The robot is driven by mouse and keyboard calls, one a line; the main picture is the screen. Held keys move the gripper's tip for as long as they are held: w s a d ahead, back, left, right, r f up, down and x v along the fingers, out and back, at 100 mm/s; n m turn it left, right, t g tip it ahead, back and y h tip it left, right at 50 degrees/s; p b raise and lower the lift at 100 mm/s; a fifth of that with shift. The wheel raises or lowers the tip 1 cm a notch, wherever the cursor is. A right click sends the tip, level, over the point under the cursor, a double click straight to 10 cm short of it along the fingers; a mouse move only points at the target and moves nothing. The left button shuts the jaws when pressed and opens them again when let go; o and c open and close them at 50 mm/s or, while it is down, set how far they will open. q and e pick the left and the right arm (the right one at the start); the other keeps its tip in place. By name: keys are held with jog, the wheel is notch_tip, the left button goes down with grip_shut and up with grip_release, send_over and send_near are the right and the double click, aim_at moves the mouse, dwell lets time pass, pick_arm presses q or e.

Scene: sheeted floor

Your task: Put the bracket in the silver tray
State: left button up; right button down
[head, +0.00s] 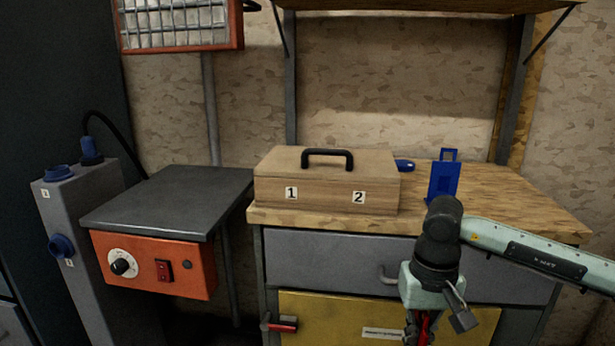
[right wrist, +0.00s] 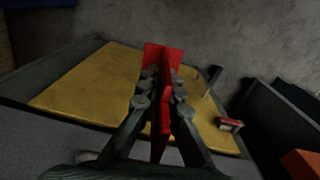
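The red bracket (right wrist: 165,58) is between the fingers of my right gripper (right wrist: 163,90) in the right wrist view, with a flat plate at its far end. In the head view my right gripper (head: 418,335) points down in front of the workbench, and a strip of the red bracket (head: 425,324) shows at the bottom edge. The fingers are closed on the bracket and hold it in the air before the yellow door. The fingers partly hide it. No silver tray is seen in either view. My left gripper is not in view.
A workbench (head: 510,195) holds a wooden box (head: 325,185) with a black handle and a blue stand (head: 444,182). Below are a grey drawer (head: 330,262) and a yellow door (head: 325,312) with a red handle (head: 282,324). An orange hotplate unit (head: 150,262) stands left.

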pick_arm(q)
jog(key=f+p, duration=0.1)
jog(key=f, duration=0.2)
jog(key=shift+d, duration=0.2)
pick_arm(e)
jog(key=shift+n, duration=0.7)
jog(key=a+r, duration=0.1)
jog(key=w+a+r, duration=0.1)
jog(key=a+r, duration=0.1)
jog(key=shift+a, duration=0.2)
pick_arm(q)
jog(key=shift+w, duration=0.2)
pick_arm(e)
jog(key=shift+d, duration=0.1)
